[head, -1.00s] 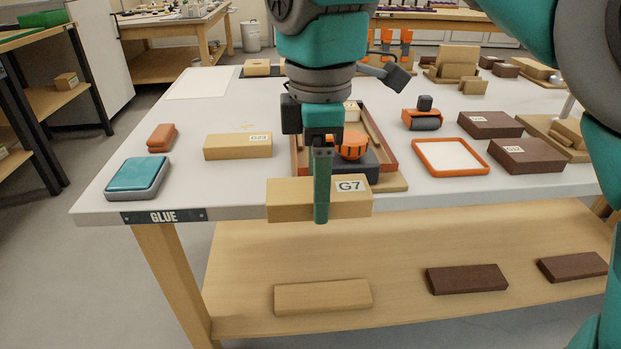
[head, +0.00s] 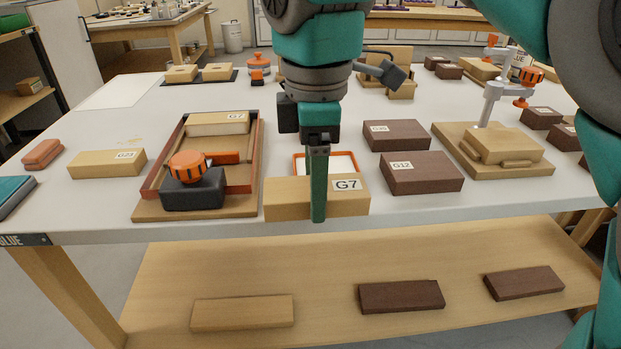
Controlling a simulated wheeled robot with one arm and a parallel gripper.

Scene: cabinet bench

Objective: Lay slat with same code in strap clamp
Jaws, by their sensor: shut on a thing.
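My gripper (head: 319,205) is shut on a light wooden slat (head: 285,198) labelled G7. It holds the slat level at the front of the bench, in front of an orange-rimmed tray. The strap clamp (head: 148,209) lies to the left of my gripper, a wooden board with reddish side rails, a dark block and an orange knob (head: 187,165). A light slat (head: 218,125), whose label appears to read G7, lies at the back between its rails. Part of the clamp's inside is hidden behind the knob and block.
A light slat (head: 105,164) labelled G23 lies left of the clamp. Dark slats (head: 428,178) and a wooden fixture with a grey post clamp (head: 530,167) stand to the right. The orange-rimmed tray (head: 345,160) is mostly hidden. Several slats lie on the lower shelf (head: 220,265).

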